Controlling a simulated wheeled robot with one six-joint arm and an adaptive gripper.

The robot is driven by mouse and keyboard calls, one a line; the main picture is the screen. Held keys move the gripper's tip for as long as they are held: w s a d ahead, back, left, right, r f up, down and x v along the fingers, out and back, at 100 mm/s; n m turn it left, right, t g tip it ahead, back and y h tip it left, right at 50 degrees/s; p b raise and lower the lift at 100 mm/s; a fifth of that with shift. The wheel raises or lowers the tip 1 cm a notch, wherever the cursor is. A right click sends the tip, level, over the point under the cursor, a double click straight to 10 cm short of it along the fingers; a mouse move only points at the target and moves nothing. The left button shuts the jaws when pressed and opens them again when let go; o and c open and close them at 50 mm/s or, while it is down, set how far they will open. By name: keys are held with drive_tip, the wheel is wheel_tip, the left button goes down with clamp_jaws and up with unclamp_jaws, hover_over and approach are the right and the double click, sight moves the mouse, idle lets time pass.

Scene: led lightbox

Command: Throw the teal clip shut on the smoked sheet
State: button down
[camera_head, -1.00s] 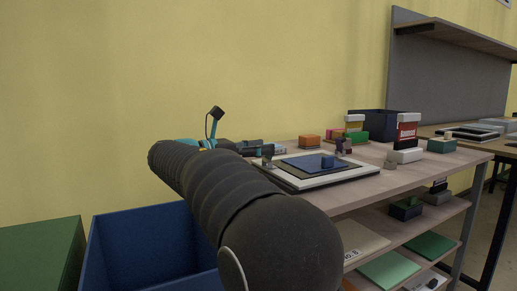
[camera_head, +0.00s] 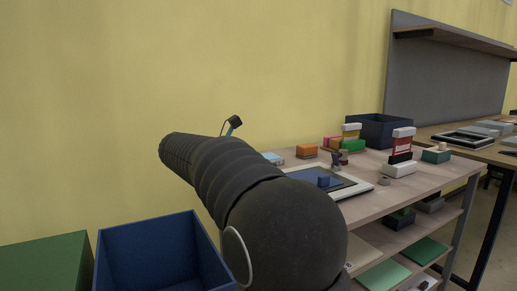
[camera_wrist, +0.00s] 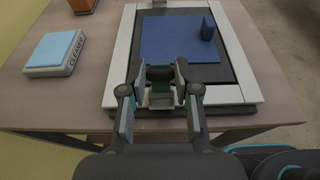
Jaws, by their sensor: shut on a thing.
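The lightbox shows in the wrist view with a pale frame (camera_wrist: 241,62). A dark smoked sheet (camera_wrist: 228,76) lies inside it under a smaller blue sheet (camera_wrist: 170,40). The lightbox frame (camera_head: 358,191) also shows in the head view, partly behind my arm. My gripper (camera_wrist: 160,75) is at the near edge of the frame, shut on a small dark and grey piece there, which I take as the teal clip (camera_wrist: 161,98). My fingers hide most of it, and its lever angle is unclear. In the head view my arm hides the gripper.
A blue block (camera_wrist: 208,28) stands on the blue sheet. A cleaner box (camera_wrist: 56,52) lies left of the lightbox, with an orange block (camera_wrist: 82,5) behind. Another small clip (camera_head: 339,158) stands at the far side. A blue bin (camera_head: 160,255) is below left.

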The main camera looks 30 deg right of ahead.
drive_tip(key=shift+d+r+y+p, duration=0.45)
drive_tip(key=shift+y+p, duration=0.35)
drive_tip(key=shift+p, duration=0.3)
drive_tip(key=shift+d+f+y+p, duration=0.25)
drive_tip(key=shift+d+y+p, duration=0.25)
drive_tip(key=shift+y, duration=0.4)
drive_tip(key=y, duration=0.1)
drive_tip(key=d+y, duration=0.1)
drive_tip(key=y, duration=0.1)
drive_tip(key=d+f+y, duration=0.1)
drive_tip(key=y, duration=0.1)
drive_tip(key=shift+f, duration=0.1)
drive_tip(key=shift+d+f+g+y, duration=0.2)
drive_tip(key=shift+f+g+y, duration=0.1)
drive_tip(key=shift+y, duration=0.7)
drive_tip(key=shift+f, duration=0.1)
drive_tip(key=c, duration=0.8)
unclamp_jaws()
drive_tip(key=shift+c, duration=0.2)
